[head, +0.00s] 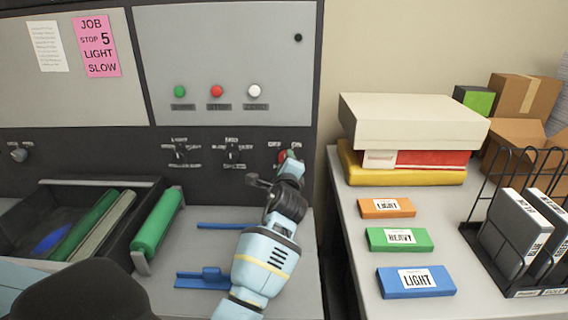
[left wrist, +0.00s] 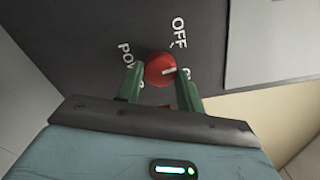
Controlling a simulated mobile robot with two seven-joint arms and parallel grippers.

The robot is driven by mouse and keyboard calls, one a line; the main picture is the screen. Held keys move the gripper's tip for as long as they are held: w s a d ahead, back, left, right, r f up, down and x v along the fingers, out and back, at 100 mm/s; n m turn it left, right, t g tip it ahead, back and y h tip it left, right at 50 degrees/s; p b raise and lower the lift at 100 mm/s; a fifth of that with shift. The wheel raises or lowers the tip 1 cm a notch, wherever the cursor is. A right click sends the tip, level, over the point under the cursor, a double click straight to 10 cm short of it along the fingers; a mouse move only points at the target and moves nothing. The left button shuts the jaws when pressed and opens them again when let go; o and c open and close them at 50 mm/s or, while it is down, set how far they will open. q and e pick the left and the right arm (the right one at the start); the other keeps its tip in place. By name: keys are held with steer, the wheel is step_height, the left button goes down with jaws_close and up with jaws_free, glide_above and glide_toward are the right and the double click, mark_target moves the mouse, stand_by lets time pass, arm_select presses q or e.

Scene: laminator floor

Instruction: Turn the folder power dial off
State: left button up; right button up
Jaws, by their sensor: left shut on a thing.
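The red power dial (left wrist: 158,66) is on the dark panel, between the two green fingers of my left gripper (left wrist: 158,74), which is shut on it. Its white pointer mark points right in the left wrist view, toward a label partly hidden by a finger, only its first letter "O" showing. The word OFF (left wrist: 179,32) stands above the dial in that view, and "POW" is cut off by the other finger. In the head view my left gripper (head: 287,160) reaches the panel's right end and mostly covers the dial (head: 282,156). My right gripper is not in view.
Two black selector knobs (head: 181,151) sit left of the dial, below green, red and white buttons (head: 216,91). A dark tray (head: 100,184) with rollers lies at the left. A side table (head: 345,262) at right holds boxes, coloured packs and a black wire rack (head: 480,262).

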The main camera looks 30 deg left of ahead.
arm_select(q)
steer(key=shift+n+h, duration=0.3)
steer(key=shift+n, duration=3.1)
steer(key=o, duration=1)
steer(key=v, duration=0.8)
